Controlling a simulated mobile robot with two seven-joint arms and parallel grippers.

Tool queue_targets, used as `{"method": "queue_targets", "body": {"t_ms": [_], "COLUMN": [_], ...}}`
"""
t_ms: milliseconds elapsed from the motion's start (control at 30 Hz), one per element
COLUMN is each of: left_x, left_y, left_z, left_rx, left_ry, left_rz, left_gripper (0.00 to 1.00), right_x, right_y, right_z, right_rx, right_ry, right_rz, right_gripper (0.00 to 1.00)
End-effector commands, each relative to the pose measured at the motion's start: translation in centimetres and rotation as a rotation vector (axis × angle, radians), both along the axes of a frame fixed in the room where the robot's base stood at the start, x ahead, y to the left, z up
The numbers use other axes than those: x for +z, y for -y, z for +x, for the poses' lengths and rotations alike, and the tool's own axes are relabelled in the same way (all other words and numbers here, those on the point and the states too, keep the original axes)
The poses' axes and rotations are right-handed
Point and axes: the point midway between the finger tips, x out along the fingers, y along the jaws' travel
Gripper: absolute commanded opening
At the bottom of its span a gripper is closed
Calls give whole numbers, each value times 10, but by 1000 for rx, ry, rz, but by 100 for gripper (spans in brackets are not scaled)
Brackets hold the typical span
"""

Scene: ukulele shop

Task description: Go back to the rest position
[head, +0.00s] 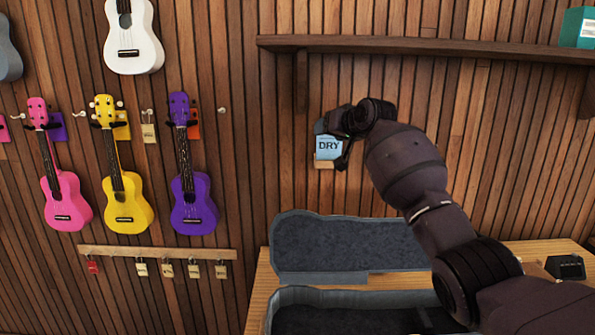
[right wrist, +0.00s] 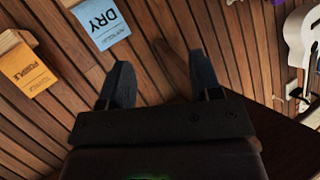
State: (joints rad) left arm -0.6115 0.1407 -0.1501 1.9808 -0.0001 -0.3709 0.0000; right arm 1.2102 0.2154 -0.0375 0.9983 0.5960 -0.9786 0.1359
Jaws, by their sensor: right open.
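My right gripper (head: 334,140) is raised in front of the slatted wall, at the blue card marked DRY (head: 328,148). In the right wrist view my right gripper (right wrist: 160,82) has its two fingers spread, with nothing between them. The DRY card (right wrist: 102,22) shows there beyond the fingers at the upper left, apart from them. In the head view the gripper partly covers the card's surroundings. My left gripper is not in view.
An open grey ukulele case (head: 345,245) lies on a wooden table (head: 257,300) below my right arm. A dark shelf (head: 430,46) runs above it. Pink (head: 66,205), yellow (head: 127,208) and purple (head: 193,210) ukuleles hang on the left wall. An orange PURPLE card (right wrist: 28,68) hangs nearby.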

Motion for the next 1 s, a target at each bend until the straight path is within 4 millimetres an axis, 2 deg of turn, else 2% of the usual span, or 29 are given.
{"method": "queue_targets", "body": {"t_ms": [33, 267, 467, 767, 1000], "left_x": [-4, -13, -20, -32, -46], "left_y": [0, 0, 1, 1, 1], "left_z": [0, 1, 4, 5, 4], "left_rx": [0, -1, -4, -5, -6], "left_ry": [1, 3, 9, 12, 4], "left_rz": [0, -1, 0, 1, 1], "left_gripper": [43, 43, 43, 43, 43], "right_x": [-20, -87, -152, -251, -329], "right_y": [7, 37, 61, 94, 117], "right_z": [-3, -27, -63, -137, -209], "right_rx": [-18, -90, -138, -194, -228], "right_ry": [56, 266, 381, 469, 467], "right_rz": [-19, -105, -170, -253, -311], "right_gripper": [58, 58, 58, 58, 58]}}
